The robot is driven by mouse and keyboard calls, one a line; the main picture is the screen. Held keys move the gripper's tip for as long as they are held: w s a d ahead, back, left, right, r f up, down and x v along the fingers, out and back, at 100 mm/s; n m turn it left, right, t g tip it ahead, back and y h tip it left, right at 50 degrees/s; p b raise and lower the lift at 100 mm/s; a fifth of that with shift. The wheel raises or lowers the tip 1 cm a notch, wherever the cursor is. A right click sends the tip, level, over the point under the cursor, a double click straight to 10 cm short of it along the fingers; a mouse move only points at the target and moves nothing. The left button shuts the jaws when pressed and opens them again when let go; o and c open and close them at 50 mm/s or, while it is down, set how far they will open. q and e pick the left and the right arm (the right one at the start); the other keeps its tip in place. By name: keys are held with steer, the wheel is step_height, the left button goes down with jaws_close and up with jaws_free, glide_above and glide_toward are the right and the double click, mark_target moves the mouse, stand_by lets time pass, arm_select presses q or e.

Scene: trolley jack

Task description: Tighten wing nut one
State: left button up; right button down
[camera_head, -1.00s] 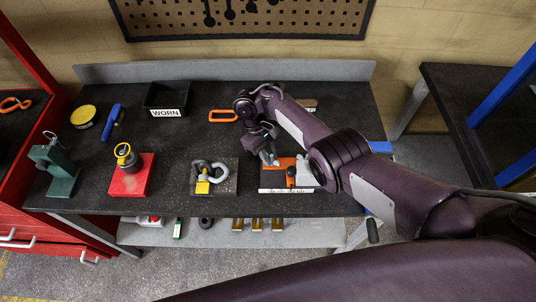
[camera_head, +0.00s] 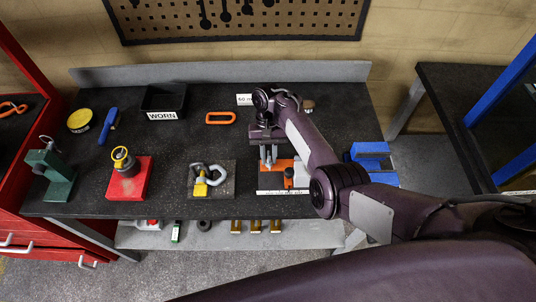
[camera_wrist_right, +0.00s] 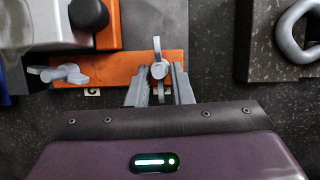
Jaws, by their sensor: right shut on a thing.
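An orange clamp plate (camera_head: 277,165) lies on a fixture at the front right of the bench. In the right wrist view, the orange plate (camera_wrist_right: 115,62) carries two grey wing nuts. One wing nut (camera_wrist_right: 158,62) stands between the fingertips of my right gripper (camera_wrist_right: 160,80), with its wings nearly in line with the fingers. The other wing nut (camera_wrist_right: 60,74) lies to the left, its wings crosswise. In the head view my right gripper (camera_head: 268,155) points down at the plate's left end. Which nut is number one cannot be read. My left gripper is out of view.
A shackle (camera_head: 208,175) on a dark plate stands left of the fixture, beside a red block (camera_head: 128,182). A blue block (camera_head: 372,160) stands to the right. An orange ring (camera_head: 220,118) and black WORN bin (camera_head: 165,99) are behind. The bench between is clear.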

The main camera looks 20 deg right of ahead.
steer(key=shift+w+r+m, duration=0.2)
steer(key=shift+r+m, duration=0.1)
steer(key=shift+m, duration=0.1)
steer(key=c, duration=1.6)
jaws_free()
steer(key=o, duration=0.3)
steer(key=shift+s+f, duration=0.1)
steer(key=shift+s, duration=0.1)
steer(key=b+v, duration=0.2)
steer(key=v, duration=0.5)
steer(key=shift+w+d+r, duration=0.15)
steer(key=shift+r, duration=0.2)
